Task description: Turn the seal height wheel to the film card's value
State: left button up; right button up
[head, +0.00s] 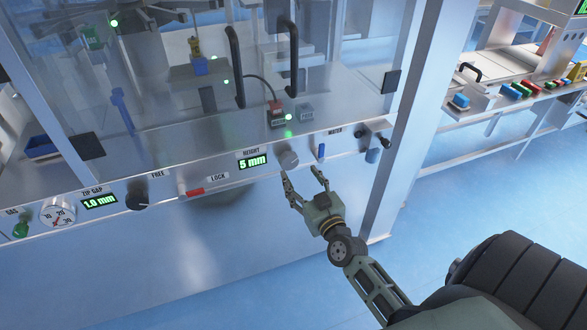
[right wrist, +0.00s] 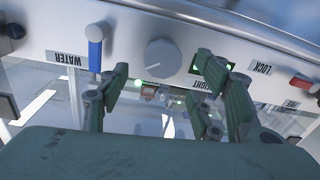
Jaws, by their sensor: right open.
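The seal height wheel (head: 289,160) is a grey round knob on the machine's front panel, right of the HEIGHT display (head: 253,162), which reads 5 mm. The wheel also shows in the right wrist view (right wrist: 162,57), with a pale mark on its face. My right gripper (head: 302,177) is open and empty, just in front of and slightly below the wheel. In the right wrist view the wheel appears between the open fingers (right wrist: 165,72), with a visible gap on each side. I cannot make out a film card. My left gripper is out of view.
A blue lever (head: 321,152) stands right of the wheel, close to one finger in the right wrist view. A red LOCK handle (head: 195,191), a black FREE knob (head: 137,195) and a TIP GAP display (head: 99,201) reading 1.0 mm lie left. Clear doors with black handles (head: 235,67) rise above.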

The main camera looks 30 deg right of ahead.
aim_at(292, 164)
jog(key=w, duration=0.3)
jog(key=w+d, duration=0.1)
jog(key=w, duration=0.2)
jog(key=shift+d, duration=0.1)
jog(key=shift+c, duration=0.4)
jog(key=c, duration=1.1)
jog(key=shift+o, duration=0.2)
jog(key=shift+m, duration=0.4)
jog(key=o, duration=1.1)
jog(key=shift+o, duration=0.2)
